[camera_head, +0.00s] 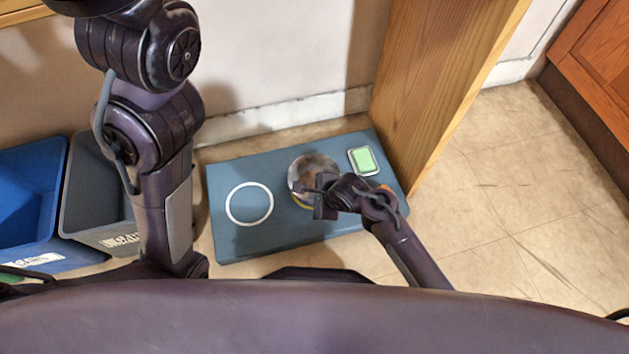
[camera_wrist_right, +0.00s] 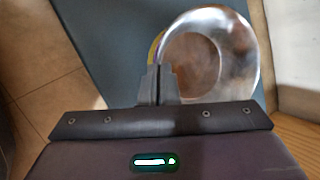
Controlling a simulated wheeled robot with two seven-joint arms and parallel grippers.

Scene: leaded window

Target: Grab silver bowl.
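The silver bowl (camera_head: 309,168) is round and shiny and is above the blue-grey mat (camera_head: 235,178), right of its middle. My right gripper (camera_head: 320,196) is at the bowl's near edge. In the right wrist view the bowl (camera_wrist_right: 240,50) shows its open top. There the fingers of the right gripper (camera_wrist_right: 159,85) are close together, with the bowl's rim between them. I cannot tell whether the bowl rests on the mat. My left arm is at the left, and its gripper is out of view.
A white ring (camera_head: 228,207) is left of the bowl on the mat, and a green soap-like block (camera_head: 364,160) in a small dish is to the right. A wooden post (camera_head: 430,90) stands behind. Blue (camera_head: 25,205) and grey (camera_head: 90,190) bins are at the left. Floor at the right is clear.

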